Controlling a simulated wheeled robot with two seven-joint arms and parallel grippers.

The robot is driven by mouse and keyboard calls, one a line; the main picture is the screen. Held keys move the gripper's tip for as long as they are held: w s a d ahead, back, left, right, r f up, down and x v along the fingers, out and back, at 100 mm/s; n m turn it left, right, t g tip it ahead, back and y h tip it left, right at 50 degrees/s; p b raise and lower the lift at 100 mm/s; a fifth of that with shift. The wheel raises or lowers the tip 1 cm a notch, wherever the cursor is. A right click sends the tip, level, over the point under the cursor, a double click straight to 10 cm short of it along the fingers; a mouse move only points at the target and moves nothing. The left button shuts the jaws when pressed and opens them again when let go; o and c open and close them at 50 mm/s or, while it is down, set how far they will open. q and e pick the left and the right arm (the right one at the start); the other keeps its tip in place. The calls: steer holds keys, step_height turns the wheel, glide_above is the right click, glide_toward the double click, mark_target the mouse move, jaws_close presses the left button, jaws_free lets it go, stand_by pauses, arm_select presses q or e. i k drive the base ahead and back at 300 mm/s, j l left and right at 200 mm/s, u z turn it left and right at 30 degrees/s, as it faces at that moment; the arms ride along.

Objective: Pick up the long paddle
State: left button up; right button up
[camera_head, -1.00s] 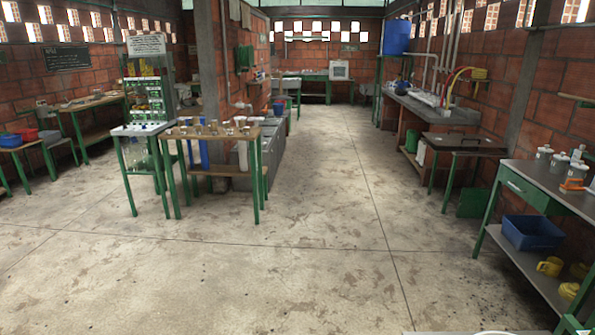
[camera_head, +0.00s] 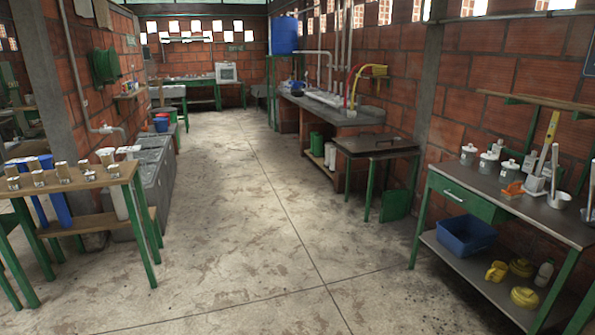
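A long upright yellow piece (camera_head: 548,138) stands at the right, above the far part of the grey-topped green table (camera_head: 515,207). It may be the long paddle, but it is too small to tell. Its lower end is hidden behind pale upright objects (camera_head: 540,173) on that table. I cannot tell whether it leans on the wall or stands in a holder. Neither of my grippers is in view.
The right table also holds several lidded pots and an orange item (camera_head: 513,189). Its lower shelf bears a blue bin (camera_head: 466,236) and yellow items (camera_head: 496,271). A sample table (camera_head: 75,182) stands at left. The concrete floor (camera_head: 235,235) between is clear.

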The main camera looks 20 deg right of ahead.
mark_target(564, 107)
steer(key=i+l+z, duration=0.35)
steer(key=i, duration=0.3)
steer(key=i+z, duration=0.4)
steer(key=i, duration=0.25)
steer(key=i+j+z, duration=0.1)
steer(key=i+z, duration=0.25)
steer(key=i, duration=0.35)
steer(key=i+j+z, duration=0.35)
steer(key=i, duration=0.3)
